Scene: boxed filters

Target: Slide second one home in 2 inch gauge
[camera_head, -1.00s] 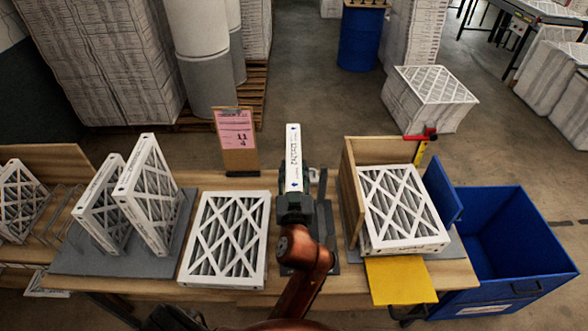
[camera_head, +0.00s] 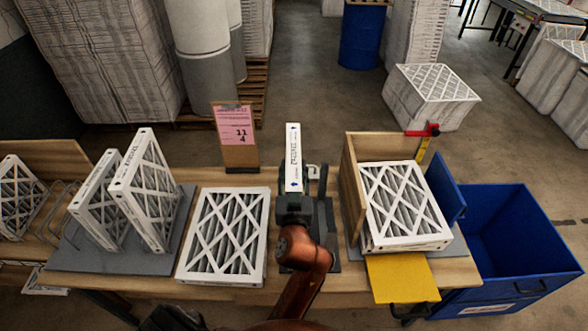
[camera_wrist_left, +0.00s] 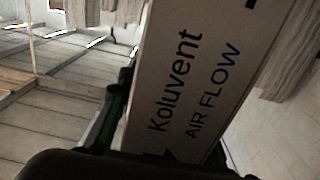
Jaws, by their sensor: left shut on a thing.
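My left gripper (camera_head: 294,198) is shut on a white-edged filter (camera_head: 293,158), held on edge so its narrow printed side faces up. In the left wrist view this filter (camera_wrist_left: 200,80) fills the middle and reads "Koluvent AIR FLOW". A dark upright fixture (camera_head: 324,215), possibly the gauge, stands just right of the gripper. My arm and the filter hide part of it, so I cannot tell whether the filter is inside a slot or beside it. My right gripper is not in view.
A filter (camera_head: 224,236) lies flat left of my arm. Two filters (camera_head: 146,190) stand tilted on a grey mat (camera_head: 150,262). Stacked filters (camera_head: 403,205) sit in a wooden corner frame (camera_head: 352,190) at right, near a yellow plate (camera_head: 402,280) and a blue bin (camera_head: 515,240). A pink sign (camera_head: 235,126) stands behind.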

